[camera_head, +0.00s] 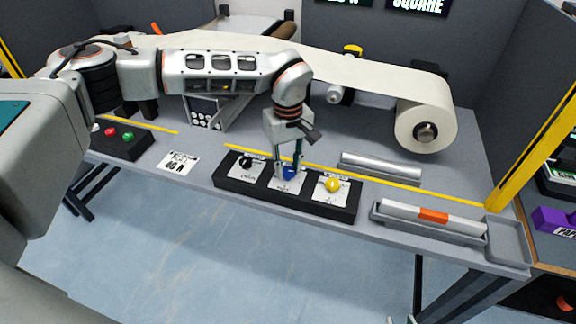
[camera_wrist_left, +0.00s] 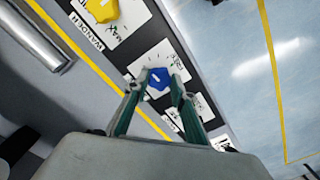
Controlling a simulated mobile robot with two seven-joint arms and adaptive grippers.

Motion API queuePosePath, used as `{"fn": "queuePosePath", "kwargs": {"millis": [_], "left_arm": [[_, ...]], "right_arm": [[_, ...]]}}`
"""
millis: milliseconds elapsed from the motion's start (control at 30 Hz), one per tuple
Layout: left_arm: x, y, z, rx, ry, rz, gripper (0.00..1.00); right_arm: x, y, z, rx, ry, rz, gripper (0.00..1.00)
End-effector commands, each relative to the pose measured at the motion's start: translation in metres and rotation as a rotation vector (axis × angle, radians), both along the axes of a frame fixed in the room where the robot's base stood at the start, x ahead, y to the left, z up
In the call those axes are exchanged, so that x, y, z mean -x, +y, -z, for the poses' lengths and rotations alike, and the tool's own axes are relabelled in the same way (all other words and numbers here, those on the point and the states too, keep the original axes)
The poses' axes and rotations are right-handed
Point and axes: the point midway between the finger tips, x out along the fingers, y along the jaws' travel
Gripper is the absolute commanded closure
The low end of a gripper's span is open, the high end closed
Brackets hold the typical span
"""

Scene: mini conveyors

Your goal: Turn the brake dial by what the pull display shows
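The black panel (camera_head: 265,196) on the bench carries three dials: black (camera_head: 245,163), blue (camera_head: 290,173) and yellow (camera_head: 333,184). The blue dial (camera_wrist_left: 158,79) is in the middle and has a white pointer line; its label is too small to read. My left gripper (camera_head: 288,170) points down at the blue dial. In the left wrist view its fingertips (camera_wrist_left: 159,84) sit close against both sides of the dial. Two fingertips of my right gripper (camera_head: 401,320) just show at the bottom edge, apart. Wall displays (camera_head: 417,5) are cut off at the top; one reads "SQUARE". No pull reading is legible.
A paper roll (camera_head: 425,131) stands at the back right, with paper running left. A tray with a white and orange roller (camera_head: 432,216) lies right of the panel. A button box (camera_head: 122,142) and a printed card (camera_head: 178,163) are to the left.

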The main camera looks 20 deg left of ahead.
Motion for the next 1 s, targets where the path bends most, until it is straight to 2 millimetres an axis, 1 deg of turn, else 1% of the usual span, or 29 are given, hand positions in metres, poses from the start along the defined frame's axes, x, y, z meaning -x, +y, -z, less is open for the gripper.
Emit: {"fn": "queuePosePath", "kwargs": {"millis": [267, 467, 667, 1000], "left_arm": [[0.0, 0.0, 0.0, 0.0, 0.0, -0.014, 0.97], [0.0, 0.0, -0.001, 0.001, 0.001, -0.087, 0.97], [0.0, 0.0, -0.001, 0.0, 0.0, -0.235, 0.97], [0.0, 0.0, -0.001, 0.0, 0.0, -0.555, 0.97]], "right_arm": [[0.0, 0.0, -0.001, 0.0, 0.0, 0.0, 0.71], [-0.001, 0.0, -0.005, 0.0, -0.002, 0.001, 0.71], [-0.002, 0.0, -0.011, 0.0, -0.005, 0.0, 0.71], [-0.002, 0.0, -0.018, 0.0, -0.007, 0.0, 0.71]]}}
